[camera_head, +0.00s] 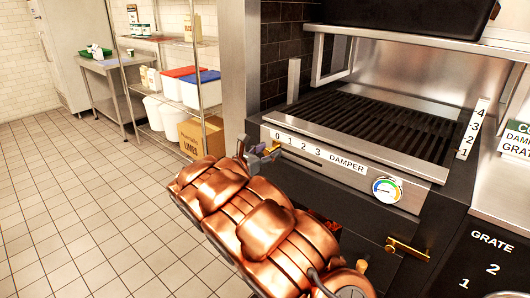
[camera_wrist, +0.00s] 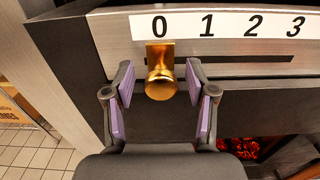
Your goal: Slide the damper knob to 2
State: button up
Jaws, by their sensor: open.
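The damper knob (camera_wrist: 161,82) is a brass knob on a slot below the number strip (camera_wrist: 222,25). In the wrist view it sits under the 0, at the slot's left end. The slot (camera_wrist: 245,59) runs right past 1, 2 and 3. My gripper (camera_wrist: 160,88) is open, with its purple-padded fingers on either side of the knob. A gap shows between the knob and each finger. In the head view my gripper (camera_head: 262,154) is at the left end of the DAMPER strip (camera_head: 320,156), and the knob (camera_head: 276,148) is a small brass patch beside it.
A round gauge (camera_head: 387,190) is right of the strip on the grill front. A brass handle (camera_head: 407,249) sticks out lower right. A steel post stands left of the grill. Glowing embers (camera_wrist: 240,148) show in an opening below the slot. A sign with GRATE numbers (camera_head: 490,240) is at right.

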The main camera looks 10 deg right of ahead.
grip_shut()
dwell(0.3)
dwell(0.3)
jog(key=s+d, duration=0.4)
jog(key=s, duration=0.1)
jog(key=s+d+b, duration=0.1)
jog(key=s, duration=0.2)
jog(key=shift+s+d+f, duration=0.1)
jog(key=shift+d, duration=0.3)
grip_release()
